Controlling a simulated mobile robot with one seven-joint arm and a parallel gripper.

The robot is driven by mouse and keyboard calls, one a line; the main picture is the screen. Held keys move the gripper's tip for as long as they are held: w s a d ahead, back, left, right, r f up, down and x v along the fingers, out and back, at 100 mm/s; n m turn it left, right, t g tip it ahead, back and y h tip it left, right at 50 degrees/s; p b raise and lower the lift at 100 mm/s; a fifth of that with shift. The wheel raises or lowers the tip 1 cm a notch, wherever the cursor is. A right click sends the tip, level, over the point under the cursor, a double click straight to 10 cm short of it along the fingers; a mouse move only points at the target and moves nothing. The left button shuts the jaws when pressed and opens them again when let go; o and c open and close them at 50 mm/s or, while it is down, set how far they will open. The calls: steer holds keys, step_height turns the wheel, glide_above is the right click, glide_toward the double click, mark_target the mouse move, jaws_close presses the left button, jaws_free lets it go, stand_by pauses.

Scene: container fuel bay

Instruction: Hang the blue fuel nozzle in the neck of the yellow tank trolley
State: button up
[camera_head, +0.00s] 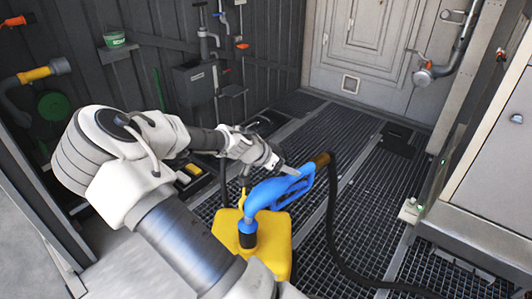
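The blue fuel nozzle (268,193) slants down to the left over the yellow tank trolley (275,246). Its lower end meets a dark collar with a blue ring (247,233) on top of the tank. The spout tip is not visible, so I cannot tell how deep it sits. A black hose runs from the brass-coloured fitting (321,159) at the nozzle's upper end. My gripper (284,169) is at the upper left of the nozzle's handle, very close to it. I cannot tell whether the fingers touch or grip it.
The black hose (334,240) curves over the grated floor (370,235) to the right. A grey cabinet (490,150) stands at the right. A sink (195,80) and a shelf with a green tub (115,40) are on the left wall. The grating towards the back door is mostly clear.

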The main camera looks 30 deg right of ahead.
steer(key=p+v, duration=0.3)
steer(key=v, duration=0.9)
steer(key=shift+a+r, duration=0.25)
steer(key=shift+r, duration=0.05)
